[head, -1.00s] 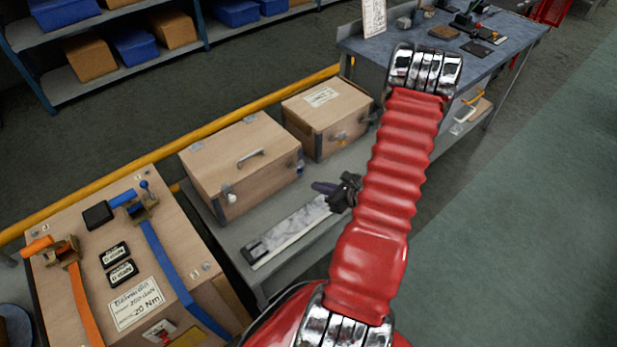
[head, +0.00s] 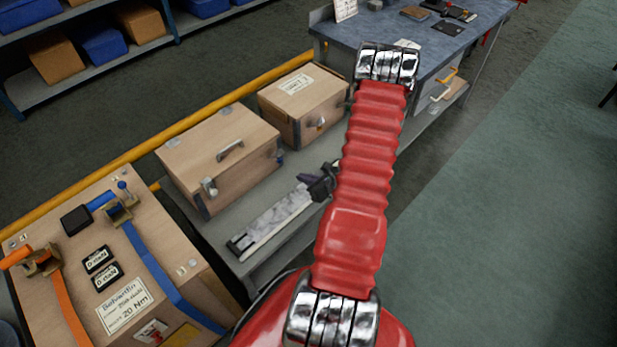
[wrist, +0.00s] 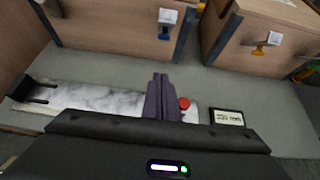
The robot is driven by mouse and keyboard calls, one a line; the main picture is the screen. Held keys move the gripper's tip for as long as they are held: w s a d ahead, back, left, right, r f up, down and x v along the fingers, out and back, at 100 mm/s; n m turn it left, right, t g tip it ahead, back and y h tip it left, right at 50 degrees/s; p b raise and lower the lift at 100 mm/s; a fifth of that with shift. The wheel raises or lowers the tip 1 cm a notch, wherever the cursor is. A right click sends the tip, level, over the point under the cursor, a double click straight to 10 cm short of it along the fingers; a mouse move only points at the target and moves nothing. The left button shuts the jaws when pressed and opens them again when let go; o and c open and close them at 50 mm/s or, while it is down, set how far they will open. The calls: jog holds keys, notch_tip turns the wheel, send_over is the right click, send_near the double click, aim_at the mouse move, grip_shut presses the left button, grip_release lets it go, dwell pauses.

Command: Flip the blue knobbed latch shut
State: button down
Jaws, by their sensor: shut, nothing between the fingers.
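The blue knobbed latch (wrist: 164,31) is on the front face of the larger wooden case (wrist: 110,22), close to its right corner. It has a pale plate with a blue knob below; I cannot tell how far it is turned. In the head view only a small bluish part of the latch (head: 280,157) shows at that corner of the larger case (head: 215,150). My gripper (wrist: 163,98) is shut and empty, its dark fingers pointing toward the case front, below and apart from the latch. In the head view my gripper (head: 322,184) is small and partly behind my red arm.
A smaller case (head: 303,100) with an orange-knobbed latch (wrist: 261,47) stands to the right. A pale strip (head: 270,222) lies on the grey bench before the cases. The wrist view shows a red knob (wrist: 184,103) beside my fingers and a black-framed label (wrist: 228,117).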

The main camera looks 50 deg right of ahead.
aim_at(276, 156)
jog(key=w, duration=0.8)
jog(key=shift+d+f, duration=0.25)
jog(key=shift+d, duration=0.15)
jog(key=shift+w, duration=0.1)
jog(key=shift+w+r+g, duration=0.1)
jog(key=shift+r+g, duration=0.15)
jog(key=shift+g, duration=0.05)
